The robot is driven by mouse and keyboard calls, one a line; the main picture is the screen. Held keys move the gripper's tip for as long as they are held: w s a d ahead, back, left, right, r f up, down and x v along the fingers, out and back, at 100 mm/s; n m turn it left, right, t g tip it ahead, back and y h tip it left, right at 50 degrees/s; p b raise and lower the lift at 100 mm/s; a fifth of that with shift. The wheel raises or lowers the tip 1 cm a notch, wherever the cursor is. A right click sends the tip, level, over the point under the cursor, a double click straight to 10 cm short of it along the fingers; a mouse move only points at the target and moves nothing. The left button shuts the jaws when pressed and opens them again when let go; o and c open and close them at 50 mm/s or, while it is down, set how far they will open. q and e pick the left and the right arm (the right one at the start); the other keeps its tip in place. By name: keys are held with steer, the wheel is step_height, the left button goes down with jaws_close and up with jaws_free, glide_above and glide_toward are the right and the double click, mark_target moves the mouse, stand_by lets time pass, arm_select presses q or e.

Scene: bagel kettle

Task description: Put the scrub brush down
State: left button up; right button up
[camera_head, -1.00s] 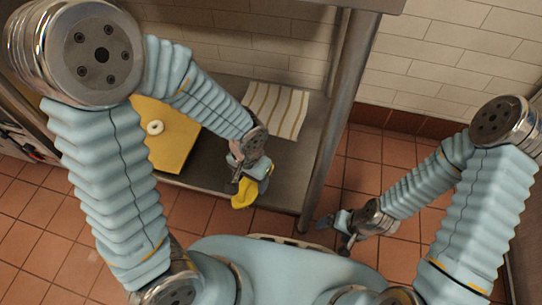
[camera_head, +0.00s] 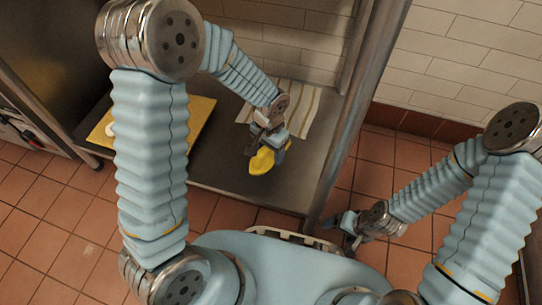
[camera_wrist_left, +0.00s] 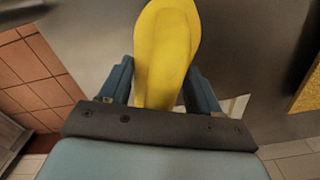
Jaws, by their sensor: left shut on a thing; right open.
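The yellow scrub brush (camera_head: 262,160) is held in my left gripper (camera_head: 272,146), over the dark metal shelf surface (camera_head: 232,175) near its front edge. In the left wrist view the brush (camera_wrist_left: 166,50) is a long yellow shape rising between the two blue fingers of the left gripper (camera_wrist_left: 158,88). Its lower part is hidden by the gripper. I cannot tell whether the brush touches the surface. My right gripper (camera_head: 340,228) is open and empty over the floor, to the right of the shelf's post.
A striped cloth (camera_head: 300,100) lies at the back of the surface, just behind the left gripper. A yellow board (camera_head: 195,118) with a pale bagel (camera_head: 111,129) is at the left, partly behind my left arm. A metal post (camera_head: 350,125) bounds the right side.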

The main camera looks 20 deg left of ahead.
mark_target(271, 155)
arm_select(q)
steer(key=shift+w+f, duration=0.65)
steer(key=shift+f, duration=0.2)
steer(key=shift+w+f+b, duration=0.2)
steer(key=shift+f+b, duration=0.3)
steer(key=shift+f, duration=1.15)
steer(key=shift+f, duration=0.25)
steer(key=o, duration=1.1)
steer(key=shift+r, duration=0.2)
